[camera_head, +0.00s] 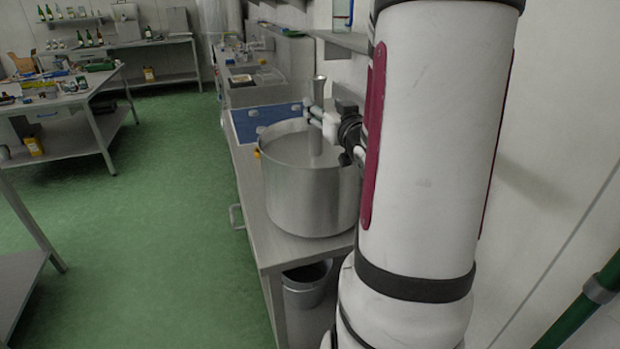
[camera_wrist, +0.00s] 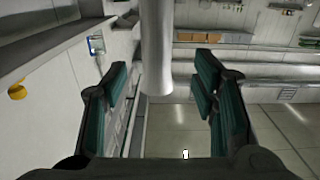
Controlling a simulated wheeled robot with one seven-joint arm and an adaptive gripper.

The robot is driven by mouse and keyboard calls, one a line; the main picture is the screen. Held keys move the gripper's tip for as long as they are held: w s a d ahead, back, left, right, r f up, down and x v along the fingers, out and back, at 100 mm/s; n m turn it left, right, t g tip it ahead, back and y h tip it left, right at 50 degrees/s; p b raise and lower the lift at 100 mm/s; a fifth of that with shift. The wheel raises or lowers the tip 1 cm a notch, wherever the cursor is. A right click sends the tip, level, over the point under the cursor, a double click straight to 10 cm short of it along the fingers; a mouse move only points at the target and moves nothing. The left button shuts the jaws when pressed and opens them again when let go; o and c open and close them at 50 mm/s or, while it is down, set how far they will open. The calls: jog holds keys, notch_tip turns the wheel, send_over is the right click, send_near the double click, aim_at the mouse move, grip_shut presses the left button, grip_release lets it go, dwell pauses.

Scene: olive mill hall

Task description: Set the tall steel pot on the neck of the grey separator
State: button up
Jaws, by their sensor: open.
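A wide steel pot-like vessel (camera_head: 310,200) stands upright on the steel bench, with a small yellow part at its left rim. A narrow upright steel cylinder (camera_head: 319,93) shows over its opening, partly covered by my gripper (camera_head: 322,118). I cannot tell whether the cylinder stands in the vessel or behind its near wall, nor which piece is the separator or its neck. In the wrist view my gripper (camera_wrist: 160,98) is open, green-padded fingers apart. The cylinder (camera_wrist: 157,45) shows between them, with clear gaps on both sides and one end visible.
The bench (camera_head: 255,215) runs back along the right wall, with a blue tray-like thing (camera_head: 262,120) behind the vessel. A bucket (camera_head: 305,287) sits under it. Another table with loose items (camera_head: 85,105) stands at the left. The green floor (camera_head: 165,210) between is clear.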

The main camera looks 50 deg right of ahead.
aim_at(319, 97)
jog(key=shift+r+p+x, duration=0.2)
jog(key=shift+p+x, duration=0.2)
jog(key=shift+x, duration=3.45)
jog(key=shift+s+d, duration=0.1)
jog(key=shift+d, duration=0.05)
grip_shut()
jog(key=shift+r, duration=0.15)
